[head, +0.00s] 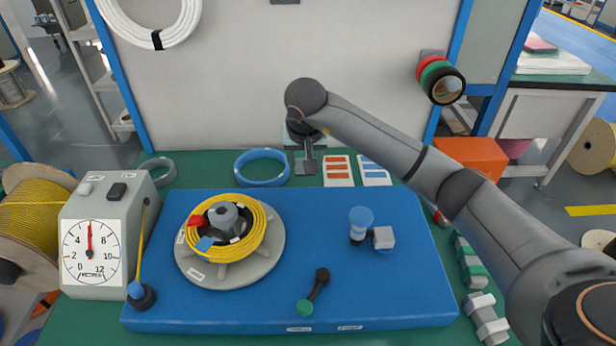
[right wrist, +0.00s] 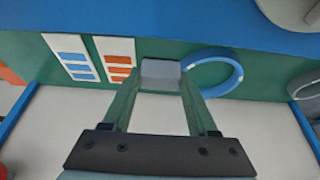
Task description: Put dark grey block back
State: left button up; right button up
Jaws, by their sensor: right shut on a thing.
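The dark grey block (head: 306,166) is at the back of the green bench top, behind the blue mat; in the right wrist view it shows as a grey piece (right wrist: 160,74) between the fingertips. My right gripper (head: 309,155) is shut on it, with the arm reaching in from the right. I cannot tell whether the block touches the bench. My left gripper is in neither view.
A blue ring (head: 262,180) lies just left of the block; orange and blue label cards (head: 338,170) lie just right.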

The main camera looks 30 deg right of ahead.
jog(key=w+f, duration=0.1)
jog(key=d+f, duration=0.1)
jog(key=w+d+f, duration=0.1)
jog(key=f, duration=0.1)
jog(key=shift+w+f, duration=0.1)
jog(key=shift+w, duration=0.2)
jog(key=shift+w+d+f+b, duration=0.1)
jog(key=shift+f+b, duration=0.05)
jog(key=shift+f, duration=0.75)
jog(key=shift+w+f+b, duration=0.1)
jog(key=shift+f+b, duration=0.05)
jog(key=shift+f, duration=0.7)
jog(key=shift+f, duration=0.15)
jog(key=o, duration=1.3)
jog(key=shift+c, duration=0.2)
